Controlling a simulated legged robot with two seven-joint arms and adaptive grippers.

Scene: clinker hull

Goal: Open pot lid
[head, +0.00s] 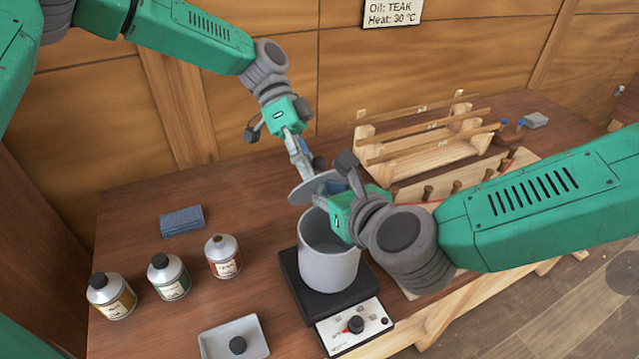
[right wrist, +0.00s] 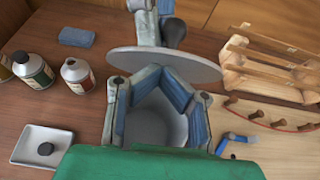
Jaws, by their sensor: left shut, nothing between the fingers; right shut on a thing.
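The grey pot (head: 328,260) stands upright with its mouth uncovered. The flat grey pot lid (head: 306,190) is above the pot's far side, clear of the rim and tilted; it also shows in the right wrist view (right wrist: 205,66). My right gripper (head: 335,190) is over the pot, its blue-padded fingers (right wrist: 155,80) closed at the lid's near edge; the exact contact is hidden. My left gripper (head: 305,168) is shut with nothing between its fingers, just above the lid's far side.
The pot sits on a black hotplate (head: 292,275) with a control panel (head: 355,328). Bottles (head: 168,276), a blue cloth (head: 182,220) and a shallow tray (head: 215,343) are on the left. A wooden rack (head: 400,165) and a pegged board (right wrist: 290,128) are on the right.

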